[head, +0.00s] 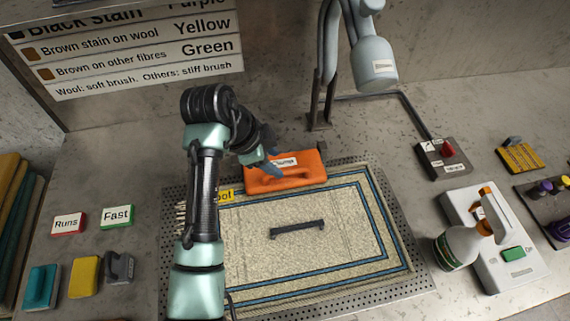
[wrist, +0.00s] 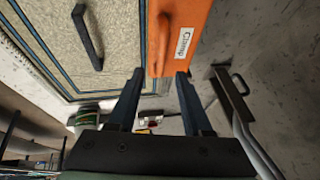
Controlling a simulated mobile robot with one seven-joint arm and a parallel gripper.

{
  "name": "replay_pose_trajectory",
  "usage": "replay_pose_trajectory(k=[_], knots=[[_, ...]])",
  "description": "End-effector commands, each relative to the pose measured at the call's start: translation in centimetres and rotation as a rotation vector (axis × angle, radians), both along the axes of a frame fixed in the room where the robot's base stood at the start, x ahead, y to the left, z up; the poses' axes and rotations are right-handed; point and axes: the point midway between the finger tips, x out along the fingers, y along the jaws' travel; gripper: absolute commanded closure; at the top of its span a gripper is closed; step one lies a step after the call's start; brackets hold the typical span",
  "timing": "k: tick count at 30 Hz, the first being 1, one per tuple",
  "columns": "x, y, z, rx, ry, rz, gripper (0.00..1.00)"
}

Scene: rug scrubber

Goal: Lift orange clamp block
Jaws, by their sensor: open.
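The orange clamp block (head: 302,178) lies along the back edge of the beige rug with blue border stripes (head: 340,245). It has a raised orange grip and a white "Clamp" label, and it fills the top middle of the wrist view (wrist: 195,22). My gripper (head: 268,170) is over the block in the head view and hides part of it. In the wrist view my gripper (wrist: 160,76) is open, its two dark fingers apart near one end of the block. Nothing is between the fingers; I cannot tell whether they touch the block.
A dark bar handle (head: 297,229) lies on the rug. A perforated metal tray (head: 415,270) surrounds it. A grey pipe stand (head: 321,110) rises behind the block. A spray bottle (head: 462,246) stands at right; coloured brushes (head: 85,275) and signs (head: 117,216) are at left.

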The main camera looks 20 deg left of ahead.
Motion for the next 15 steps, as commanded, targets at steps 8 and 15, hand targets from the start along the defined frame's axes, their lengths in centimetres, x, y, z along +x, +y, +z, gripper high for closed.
replay_pose_trajectory(k=[8,15], knots=[[1.9,-1.1,-4.5,0.001,0.001,0.000,0.50],[2.5,-1.4,-5.9,0.002,-0.003,0.000,0.50]])
